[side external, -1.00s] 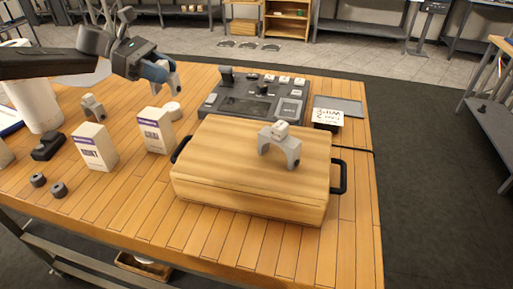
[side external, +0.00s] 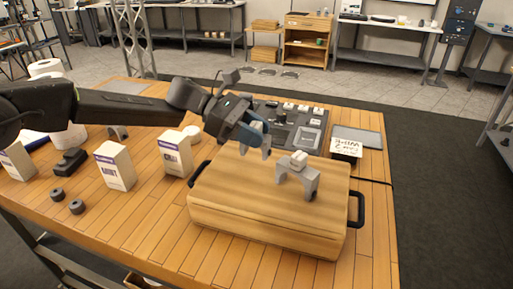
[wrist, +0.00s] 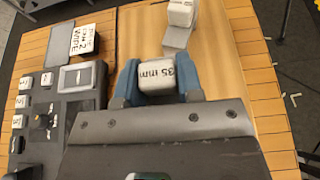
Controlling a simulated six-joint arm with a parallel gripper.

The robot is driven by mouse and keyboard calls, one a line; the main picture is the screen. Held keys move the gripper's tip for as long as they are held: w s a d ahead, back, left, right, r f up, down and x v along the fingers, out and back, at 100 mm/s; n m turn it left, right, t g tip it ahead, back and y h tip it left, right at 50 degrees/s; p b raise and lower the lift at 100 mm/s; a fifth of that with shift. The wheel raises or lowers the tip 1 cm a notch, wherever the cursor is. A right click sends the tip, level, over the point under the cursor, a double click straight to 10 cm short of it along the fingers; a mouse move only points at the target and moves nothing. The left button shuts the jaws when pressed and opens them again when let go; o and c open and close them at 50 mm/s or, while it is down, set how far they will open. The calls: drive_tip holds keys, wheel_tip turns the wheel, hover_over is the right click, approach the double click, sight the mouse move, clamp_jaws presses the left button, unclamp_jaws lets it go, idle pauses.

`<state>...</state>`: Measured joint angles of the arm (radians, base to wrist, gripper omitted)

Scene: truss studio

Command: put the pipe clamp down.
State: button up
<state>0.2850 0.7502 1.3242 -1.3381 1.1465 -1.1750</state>
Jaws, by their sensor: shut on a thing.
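My gripper (side external: 258,138) has blue fingertips and is shut on a grey pipe clamp (side external: 266,153), held above the back left part of the wooden case (side external: 265,231). In the wrist view the held clamp (wrist: 158,76) shows a pale block marked "35 mm" between the fingertips (wrist: 157,84); its arch is mostly hidden. A second grey clamp (side external: 298,176) stands upright on the case lid, to the right of my gripper and apart from it. It also shows at the top of the wrist view (wrist: 180,22). A third clamp (side external: 118,132) stands on the table at the left.
Two white boxes (side external: 115,166) (side external: 176,156), a black block (side external: 70,162) and small dark rings (side external: 77,207) stand left. The case lid's front is clear.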

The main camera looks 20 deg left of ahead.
drive_tip(key=shift+d+f, duration=0.1)
drive_tip(key=shift+f, duration=1.95)
drive_tip(key=shift+f, duration=0.15)
drive_tip(key=o, duration=1)
